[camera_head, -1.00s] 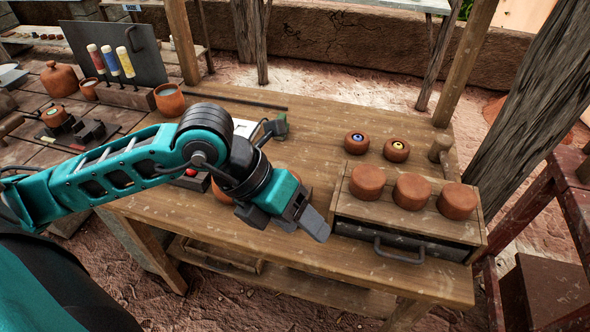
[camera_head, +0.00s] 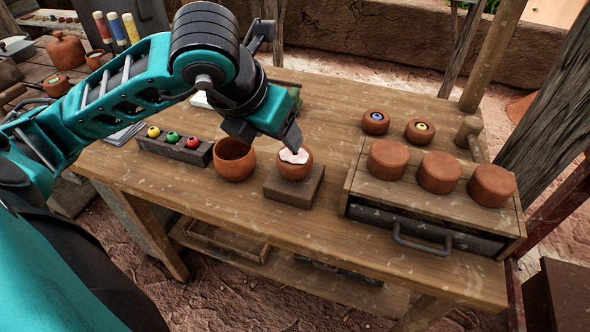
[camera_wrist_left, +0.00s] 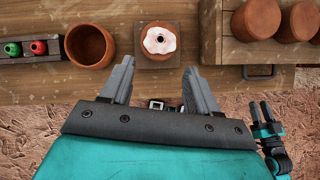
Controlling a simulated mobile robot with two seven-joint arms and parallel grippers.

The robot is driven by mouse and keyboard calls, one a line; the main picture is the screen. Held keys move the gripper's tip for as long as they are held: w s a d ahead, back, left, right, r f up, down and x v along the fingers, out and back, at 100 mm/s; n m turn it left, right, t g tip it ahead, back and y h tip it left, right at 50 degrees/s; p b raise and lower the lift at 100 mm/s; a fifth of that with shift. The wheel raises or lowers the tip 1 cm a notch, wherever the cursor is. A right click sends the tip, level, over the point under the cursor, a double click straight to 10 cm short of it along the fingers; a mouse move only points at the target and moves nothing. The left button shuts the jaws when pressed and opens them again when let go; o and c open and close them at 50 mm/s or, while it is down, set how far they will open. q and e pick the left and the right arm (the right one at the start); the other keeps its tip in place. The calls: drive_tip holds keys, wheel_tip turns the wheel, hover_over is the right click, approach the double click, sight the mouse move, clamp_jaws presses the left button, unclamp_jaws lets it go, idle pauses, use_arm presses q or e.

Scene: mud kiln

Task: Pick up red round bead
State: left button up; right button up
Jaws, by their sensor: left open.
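The red round bead (camera_head: 193,142) sits at the right end of a dark narrow rack (camera_head: 152,146), beside a green bead (camera_head: 173,137) and a yellow bead (camera_head: 153,132). The red bead also shows in the left wrist view (camera_wrist_left: 39,47), at the upper left. My left gripper (camera_head: 292,140) is open and empty, to the right of the red bead, above and near a small bowl with white content (camera_head: 295,165). In the left wrist view its fingers (camera_wrist_left: 160,88) are spread apart. My right gripper (camera_wrist_left: 264,112) shows at the right of that view, its fingers apart.
An empty clay bowl (camera_head: 234,161) stands between the rack and the white-filled bowl, which rests on a dark block (camera_head: 293,189). A drawer box (camera_head: 432,220) with several lidded clay jars on top stands at the right. Two small bead pots (camera_head: 376,122) sit behind it.

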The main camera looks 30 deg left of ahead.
sight(292, 157)
use_arm(q)
drive_tip(key=shift+x, duration=5.1)
drive_tip(key=shift+s+f, duration=0.1)
drive_tip(key=shift+s, duration=0.05)
